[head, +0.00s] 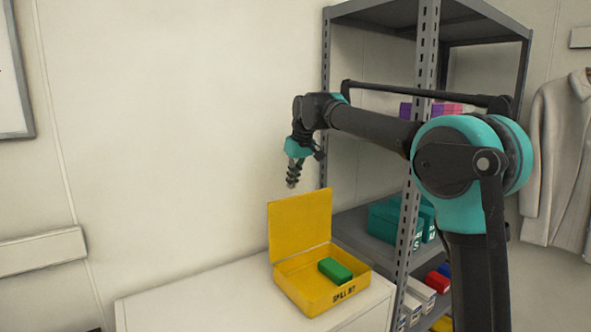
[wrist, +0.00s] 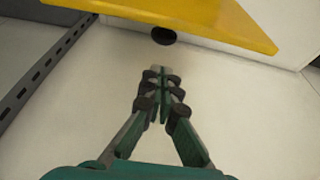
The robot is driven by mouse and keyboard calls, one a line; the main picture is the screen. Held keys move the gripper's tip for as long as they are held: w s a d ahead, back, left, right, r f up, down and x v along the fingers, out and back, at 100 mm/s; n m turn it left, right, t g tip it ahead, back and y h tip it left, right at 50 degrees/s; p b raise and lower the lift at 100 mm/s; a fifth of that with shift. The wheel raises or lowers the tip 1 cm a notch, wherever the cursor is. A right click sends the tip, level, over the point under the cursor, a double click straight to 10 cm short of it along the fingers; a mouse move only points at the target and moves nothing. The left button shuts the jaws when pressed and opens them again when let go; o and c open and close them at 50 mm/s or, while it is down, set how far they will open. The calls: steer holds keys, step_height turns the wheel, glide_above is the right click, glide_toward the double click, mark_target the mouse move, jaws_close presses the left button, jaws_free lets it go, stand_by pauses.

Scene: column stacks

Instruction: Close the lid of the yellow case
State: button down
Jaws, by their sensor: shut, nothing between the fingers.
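The yellow case (head: 308,298) stands on a white surface with its lid (head: 300,223) raised upright at the back. A green block (head: 335,270) lies inside the case. My gripper (head: 291,186) is shut and empty, just above the top edge of the lid in the head view; whether it touches the lid cannot be told. In the wrist view my gripper (wrist: 159,72) points toward a pale surface, and the yellow lid (wrist: 190,18) crosses the top of the picture, apart from the fingertips.
The white cabinet top (head: 200,296) is bare left of the case. A grey metal shelf (head: 411,215) with teal boxes (head: 383,222) and other goods stands close on the right. A pale wall is behind. A coat (head: 562,160) hangs at the far right.

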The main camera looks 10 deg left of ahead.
steer(key=shift+s+d+f, duration=0.3)
steer(key=shift+s+d, duration=0.2)
steer(key=shift+d, duration=0.05)
steer(key=shift+s+d+f, duration=0.3)
steer(key=shift+s+d, duration=0.15)
steer(key=shift+d, duration=0.1)
steer(key=shift+s+d, duration=0.25)
steer(key=shift+d, duration=0.05)
steer(key=shift+s+d, duration=0.1)
